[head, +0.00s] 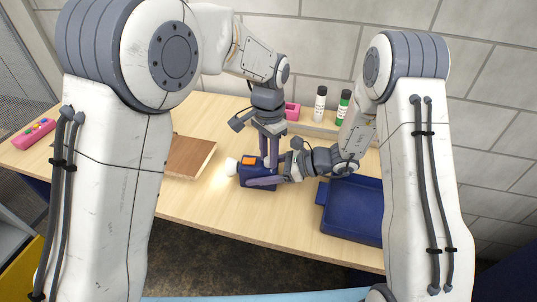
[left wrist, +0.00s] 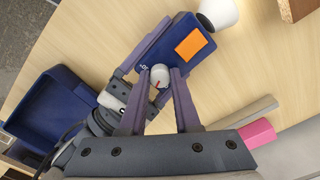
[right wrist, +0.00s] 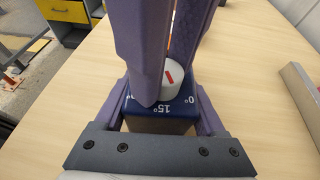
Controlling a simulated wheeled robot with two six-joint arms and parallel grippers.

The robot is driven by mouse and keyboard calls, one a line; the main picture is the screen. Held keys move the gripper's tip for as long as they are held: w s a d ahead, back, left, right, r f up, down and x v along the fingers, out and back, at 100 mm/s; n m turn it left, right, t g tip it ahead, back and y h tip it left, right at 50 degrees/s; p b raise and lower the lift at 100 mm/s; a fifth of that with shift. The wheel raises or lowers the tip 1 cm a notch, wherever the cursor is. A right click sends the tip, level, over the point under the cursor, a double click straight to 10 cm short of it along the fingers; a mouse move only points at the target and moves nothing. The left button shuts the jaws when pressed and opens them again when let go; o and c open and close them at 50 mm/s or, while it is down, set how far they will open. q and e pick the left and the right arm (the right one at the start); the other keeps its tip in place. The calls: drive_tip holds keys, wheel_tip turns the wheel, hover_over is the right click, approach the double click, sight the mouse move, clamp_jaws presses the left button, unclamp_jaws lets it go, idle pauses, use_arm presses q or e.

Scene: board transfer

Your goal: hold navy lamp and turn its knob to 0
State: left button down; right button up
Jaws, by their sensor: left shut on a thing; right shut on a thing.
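The navy lamp (head: 257,172) lies above the table with an orange patch on its side and a white, glowing head (head: 231,166) at its left end. My right gripper (right wrist: 160,118) is shut on the lamp's body, one finger along each side. The white knob (right wrist: 174,88) with a red mark is on the lamp's face, and it also shows in the left wrist view (left wrist: 160,76). My left gripper (left wrist: 161,78) is shut on the knob from above. In the right wrist view, a 15° label is in front of the knob and a 0° label to its right. A finger partly hides the dial.
A navy tray (head: 325,219) is at the right of the table. A brown board (head: 190,157) lies left of the lamp. A pink block (head: 292,111) and two bottles (head: 320,103) stand behind. A pink controller-like thing (head: 34,133) is far left.

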sight(268, 159)
use_arm(q)
drive_tip(key=n, duration=0.4)
drive_tip(key=shift+n, duration=1.9)
drive_tip(key=shift+a, duration=0.1)
drive_tip(key=c, duration=0.6)
unclamp_jaws()
wheel_tip(268, 159, up, 12)
use_arm(e)
drive_tip(key=o, duration=1.6)
drive_tip(key=shift+c, duration=0.2)
